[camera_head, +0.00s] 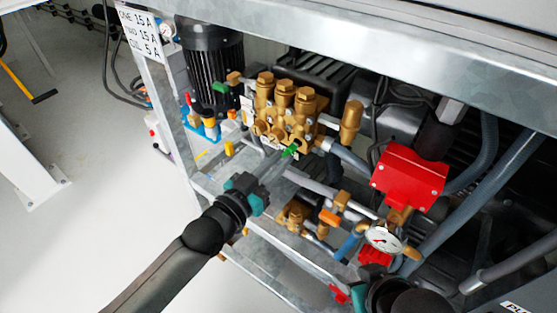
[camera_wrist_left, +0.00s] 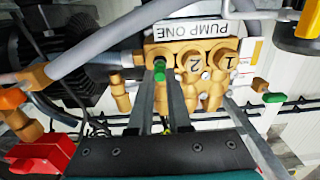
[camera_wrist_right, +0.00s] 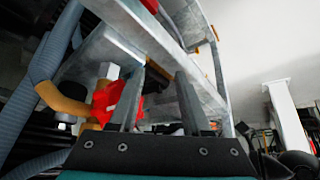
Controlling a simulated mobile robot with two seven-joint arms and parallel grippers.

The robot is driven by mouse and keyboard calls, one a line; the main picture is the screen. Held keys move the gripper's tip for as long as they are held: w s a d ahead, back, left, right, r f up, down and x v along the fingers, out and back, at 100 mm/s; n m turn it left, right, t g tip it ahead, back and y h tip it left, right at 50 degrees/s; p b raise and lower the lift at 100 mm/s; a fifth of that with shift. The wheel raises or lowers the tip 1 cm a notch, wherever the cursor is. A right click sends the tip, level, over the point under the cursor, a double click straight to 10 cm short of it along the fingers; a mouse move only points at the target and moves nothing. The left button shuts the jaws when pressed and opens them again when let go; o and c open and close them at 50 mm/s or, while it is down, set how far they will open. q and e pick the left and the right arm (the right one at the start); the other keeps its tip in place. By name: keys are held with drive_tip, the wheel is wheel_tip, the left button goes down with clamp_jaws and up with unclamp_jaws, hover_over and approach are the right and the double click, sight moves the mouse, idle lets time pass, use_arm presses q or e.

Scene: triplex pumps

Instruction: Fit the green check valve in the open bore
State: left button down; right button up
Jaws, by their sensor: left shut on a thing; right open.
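The green check valve (camera_head: 290,150) is a small green piece at the tips of my left gripper (camera_head: 282,158). In the left wrist view the valve (camera_wrist_left: 159,70) sits between the fingertips (camera_wrist_left: 161,85), and they are shut on it. The brass pump (camera_head: 284,110) carries the label PUMP ONE (camera_wrist_left: 190,31). Its front has ports marked 1 and 2; the valve is in front of the port left of 2 in that view and hides it. I cannot tell whether it is inside the bore. My right gripper (camera_wrist_right: 158,75) is open and empty.
A red box (camera_head: 410,178) and a pressure gauge (camera_head: 384,237) are right of the pump. Hoses and brass fittings (camera_head: 294,215) lie below it. A metal frame beam (camera_head: 380,55) runs above. A green-ended fitting (camera_wrist_left: 272,97) juts out beside the pump. Open floor is at left.

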sight(290, 151)
idle(0.4)
use_arm(q)
drive_tip(key=shift+x, duration=1.85)
idle(0.8)
drive_tip(key=shift+f, duration=0.1)
drive_tip(key=c, duration=0.8)
unclamp_jaws()
